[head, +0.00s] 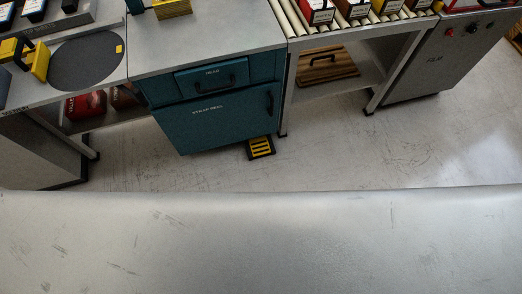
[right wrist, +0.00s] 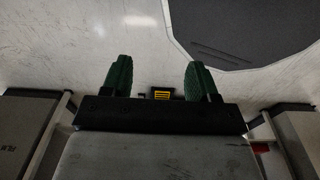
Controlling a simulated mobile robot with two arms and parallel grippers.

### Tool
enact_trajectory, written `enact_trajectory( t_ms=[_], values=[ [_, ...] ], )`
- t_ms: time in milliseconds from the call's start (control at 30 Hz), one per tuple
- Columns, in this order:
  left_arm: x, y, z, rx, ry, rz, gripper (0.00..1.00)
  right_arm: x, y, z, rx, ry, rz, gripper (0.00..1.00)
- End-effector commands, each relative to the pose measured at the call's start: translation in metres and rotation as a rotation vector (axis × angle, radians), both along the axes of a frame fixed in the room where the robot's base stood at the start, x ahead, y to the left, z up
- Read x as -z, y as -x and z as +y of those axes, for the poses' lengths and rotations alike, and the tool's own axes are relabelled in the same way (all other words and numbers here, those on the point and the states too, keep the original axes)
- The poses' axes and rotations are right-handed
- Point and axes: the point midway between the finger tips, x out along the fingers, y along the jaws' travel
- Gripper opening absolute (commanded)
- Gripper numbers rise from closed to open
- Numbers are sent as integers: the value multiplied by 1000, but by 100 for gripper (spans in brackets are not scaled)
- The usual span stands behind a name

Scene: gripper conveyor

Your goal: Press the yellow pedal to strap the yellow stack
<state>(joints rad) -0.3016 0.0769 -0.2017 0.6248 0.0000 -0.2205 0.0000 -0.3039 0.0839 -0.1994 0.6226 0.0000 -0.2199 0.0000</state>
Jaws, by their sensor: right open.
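The yellow pedal (head: 261,147) is a black-framed pad with yellow bars on the floor, at the foot of the teal strapping cabinet (head: 222,122) in the head view. A yellow stack (head: 173,7) sits on the cabinet's top, cut off by the upper picture edge. In the right wrist view, my right gripper (right wrist: 158,68) is open and empty, with two dark green fingers. The pedal also shows there (right wrist: 161,94), small between the fingers and partly hidden at its lower edge by the gripper's body. The gripper looks apart from it. My left gripper is not in view.
A roller conveyor (head: 292,24) with several boxes stands right of the cabinet, then a grey film machine (head: 428,67). A table with a dark round turntable (head: 87,61) stands left. Floor (head: 340,155) before the pedal is clear. A dark mat (right wrist: 245,30) lies upper right in the wrist view.

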Motion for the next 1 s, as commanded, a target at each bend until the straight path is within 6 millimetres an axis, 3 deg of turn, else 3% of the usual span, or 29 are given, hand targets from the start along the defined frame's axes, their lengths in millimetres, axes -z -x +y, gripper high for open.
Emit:
enact_trajectory(
  t_ms=[267,467,833,1000],
  values=[
    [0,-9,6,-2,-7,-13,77,0,-11,11,4,-15,-15,60],
    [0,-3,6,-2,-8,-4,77,0,-6,7,2,-9,-9,58],
    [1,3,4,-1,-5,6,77,0,1,1,0,-2,2,1],
    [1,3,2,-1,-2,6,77,0,1,1,0,-2,2,0]
  ],
)
